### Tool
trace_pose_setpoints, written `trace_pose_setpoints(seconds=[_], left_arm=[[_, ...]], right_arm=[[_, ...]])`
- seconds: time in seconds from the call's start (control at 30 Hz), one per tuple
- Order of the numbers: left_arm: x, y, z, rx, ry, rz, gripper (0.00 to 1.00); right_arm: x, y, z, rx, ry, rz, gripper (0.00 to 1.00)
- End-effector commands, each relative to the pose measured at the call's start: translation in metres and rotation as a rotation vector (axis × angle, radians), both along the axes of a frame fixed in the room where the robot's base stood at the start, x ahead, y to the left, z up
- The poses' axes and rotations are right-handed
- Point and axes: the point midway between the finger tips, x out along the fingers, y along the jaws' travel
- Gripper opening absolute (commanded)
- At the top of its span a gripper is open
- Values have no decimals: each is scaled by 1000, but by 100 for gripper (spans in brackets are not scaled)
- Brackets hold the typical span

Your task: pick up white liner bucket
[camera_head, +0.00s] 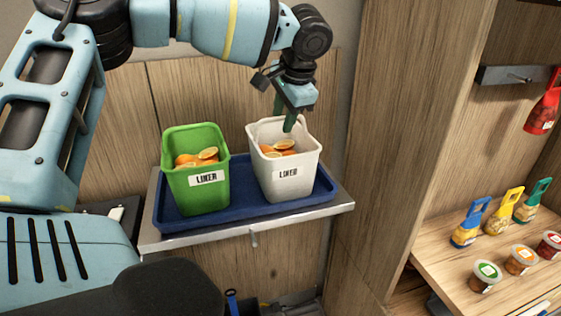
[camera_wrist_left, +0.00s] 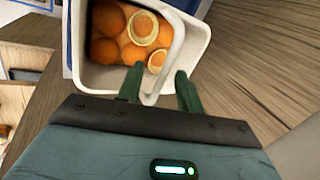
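The white liner bucket (camera_head: 290,178) stands upright on the right part of a blue tray (camera_head: 240,214), with whole and cut oranges (camera_head: 283,146) inside and a LINER label on its front. My left gripper (camera_head: 284,114) points down at the bucket's back rim. In the left wrist view the gripper (camera_wrist_left: 159,90) is open, its two green fingers apart. One finger is over the inside of the white bucket (camera_wrist_left: 186,50) and the other is outside, with the rim between them. I cannot tell whether either finger touches it. My right gripper is not in view.
A green bucket (camera_head: 198,187) with oranges stands left of the white one on the same tray. The tray rests on a metal shelf (camera_head: 150,240) against a wooden wall. A wooden panel (camera_head: 400,120) rises close on the right. Bags and small cups (camera_head: 485,276) stand on a right-hand shelf.

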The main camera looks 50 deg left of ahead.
Motion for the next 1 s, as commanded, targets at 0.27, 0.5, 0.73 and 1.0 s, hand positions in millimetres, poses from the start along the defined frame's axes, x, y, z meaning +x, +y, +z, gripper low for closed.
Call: trace_pose_setpoints(seconds=[0.27, 0.5, 0.73, 1.0], left_arm=[[2, 16, -29, -1, 0, 1, 36], [2, 17, -31, 0, 0, 1, 33], [2, 17, -30, 0, 0, 1, 3], [2, 17, -30, -1, -1, 1, 0]], right_arm=[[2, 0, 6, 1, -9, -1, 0], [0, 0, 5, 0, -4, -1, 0], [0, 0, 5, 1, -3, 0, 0], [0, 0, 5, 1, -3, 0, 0]])
